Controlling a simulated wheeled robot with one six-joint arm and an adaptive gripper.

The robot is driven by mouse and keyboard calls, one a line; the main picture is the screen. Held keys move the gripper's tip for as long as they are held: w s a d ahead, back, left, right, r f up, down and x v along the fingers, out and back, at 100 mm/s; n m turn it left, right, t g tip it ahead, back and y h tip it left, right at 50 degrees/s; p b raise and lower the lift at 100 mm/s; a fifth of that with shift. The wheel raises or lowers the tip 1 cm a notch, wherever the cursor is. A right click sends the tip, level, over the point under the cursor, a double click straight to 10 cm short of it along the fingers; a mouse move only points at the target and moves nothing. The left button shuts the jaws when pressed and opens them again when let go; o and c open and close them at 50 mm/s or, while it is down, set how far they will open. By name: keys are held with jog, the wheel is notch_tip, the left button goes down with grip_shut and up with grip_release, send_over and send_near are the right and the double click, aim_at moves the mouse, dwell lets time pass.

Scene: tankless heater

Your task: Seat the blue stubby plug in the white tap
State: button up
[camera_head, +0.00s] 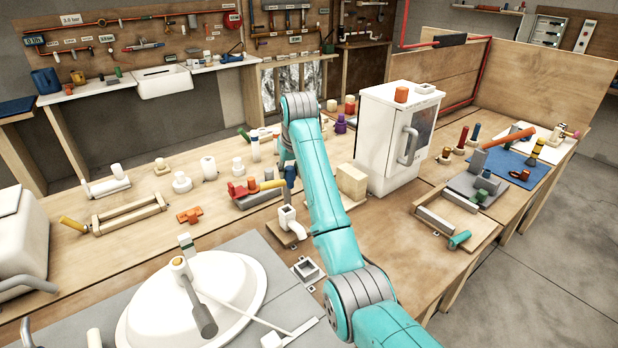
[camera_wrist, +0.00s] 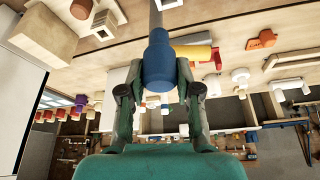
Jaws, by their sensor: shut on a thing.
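In the wrist view, the blue stubby plug (camera_wrist: 158,62) sits between the fingertips of my gripper (camera_wrist: 158,92), which is shut on it. A grey bar shows beyond its far end; I cannot tell whether it is part of the plug. In the head view, my gripper is mostly hidden behind my arm, with a bit of blue (camera_head: 290,173) at its end. The white tap (camera_head: 287,217), with a square opening on top, stands on a wooden base left of my forearm. It also shows in the wrist view (camera_wrist: 104,20), apart from the plug.
A red clamp with a yellow handle (camera_head: 270,184) lies close to my gripper. A tan block (camera_head: 351,181) and the white heater box (camera_head: 395,135) stand to the right. A white basin (camera_head: 150,310) is at the front left. White fittings (camera_head: 182,182) stand farther left.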

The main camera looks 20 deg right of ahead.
jog(key=shift+w+a+r, duration=0.2)
jog(key=shift+w+a, duration=0.2)
jog(key=shift+a, duration=0.35)
jog(key=shift+f, duration=0.2)
send_over(285, 206)
jog(key=s, duration=0.2)
jog(key=shift+w+f, duration=0.15)
jog(key=shift+f, duration=1.05)
jog(key=shift+w+f, duration=0.1)
jog(key=shift+f, duration=1.05)
jog(key=shift+f, duration=0.1)
jog(key=shift+f, duration=1.55)
jog(key=shift+f, duration=1.7)
jog(key=o, duration=1.1)
